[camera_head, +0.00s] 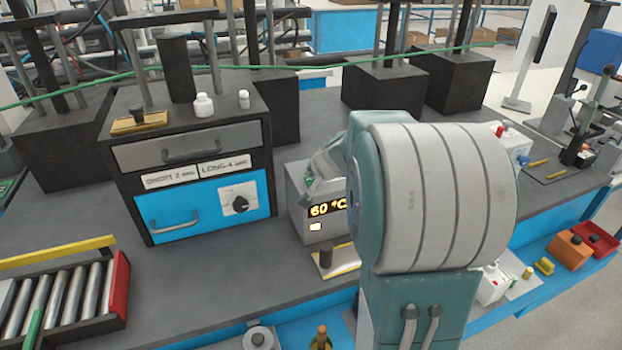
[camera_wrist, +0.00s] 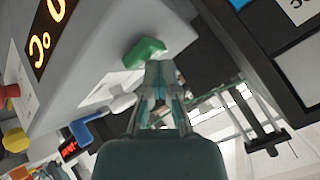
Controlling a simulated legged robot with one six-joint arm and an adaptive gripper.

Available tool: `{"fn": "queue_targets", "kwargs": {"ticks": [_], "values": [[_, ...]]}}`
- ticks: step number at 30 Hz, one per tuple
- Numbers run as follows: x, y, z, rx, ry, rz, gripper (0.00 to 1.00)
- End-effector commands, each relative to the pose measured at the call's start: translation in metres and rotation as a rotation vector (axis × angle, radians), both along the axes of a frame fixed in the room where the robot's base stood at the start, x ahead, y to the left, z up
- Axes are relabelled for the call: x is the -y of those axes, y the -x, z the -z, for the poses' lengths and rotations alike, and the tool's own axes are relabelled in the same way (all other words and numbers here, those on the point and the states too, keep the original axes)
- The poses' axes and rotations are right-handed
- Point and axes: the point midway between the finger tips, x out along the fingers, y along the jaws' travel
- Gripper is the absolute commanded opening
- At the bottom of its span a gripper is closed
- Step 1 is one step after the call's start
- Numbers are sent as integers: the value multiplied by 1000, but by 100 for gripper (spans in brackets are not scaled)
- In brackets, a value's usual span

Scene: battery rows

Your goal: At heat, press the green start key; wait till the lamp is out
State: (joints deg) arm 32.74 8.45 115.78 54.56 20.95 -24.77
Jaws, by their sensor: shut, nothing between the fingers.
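A grey heating unit (camera_head: 322,232) stands on the bench, partly hidden behind my arm. Its display (camera_head: 328,207) reads 60 °C in orange digits. A small pale-yellow lit square (camera_head: 315,227) shows below the display. In the wrist view the display (camera_wrist: 46,38) is partly cut off.
A black oven with a blue lower door (camera_head: 205,208) and a knob stands left of the unit. A roller tray (camera_head: 65,295) lies at the front left. Bare bench (camera_head: 215,285) lies between.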

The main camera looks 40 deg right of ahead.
Motion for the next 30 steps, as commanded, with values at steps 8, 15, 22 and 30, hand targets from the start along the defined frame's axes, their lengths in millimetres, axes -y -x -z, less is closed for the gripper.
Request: {"fn": "queue_targets", "kwargs": {"ticks": [8,15,22,30], "values": [[-1,0,-13,0,1,-1,0],[-1,0,-13,0,1,-1,0],[-1,-1,-25,4,3,-2,0],[-1,-1,-48,2,3,-2,0]]}}
